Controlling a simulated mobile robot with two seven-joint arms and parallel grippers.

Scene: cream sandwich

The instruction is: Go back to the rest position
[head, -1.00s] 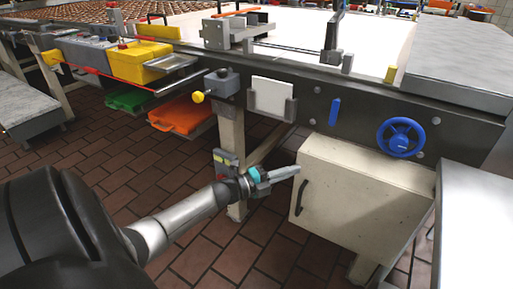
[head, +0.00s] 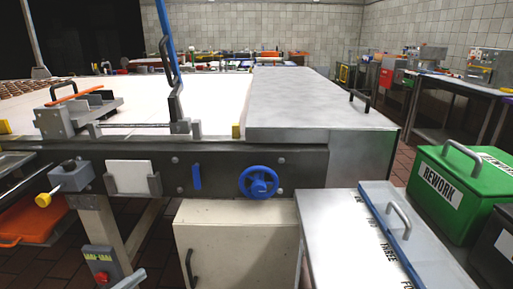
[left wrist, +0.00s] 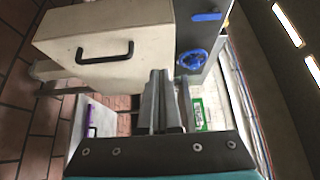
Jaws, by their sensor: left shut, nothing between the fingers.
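My left gripper (head: 131,279) shows only as a grey tip at the bottom edge of the head view, left of the cream cabinet (head: 235,240). In the left wrist view its two grey fingers (left wrist: 163,98) are together with nothing between them. Beyond them in that view are the cream cabinet (left wrist: 110,48) with its black handle and the blue handwheel (left wrist: 192,60). The fingers appear apart from both. The rest of my left arm is out of the head view. My right gripper is in neither view.
The conveyor line's dark front rail (head: 210,170) runs across the head view. A metal-topped table (head: 345,235) stands at front right, with a green REWORK bin (head: 465,190) beyond it. Brick floor (head: 65,255) shows at lower left.

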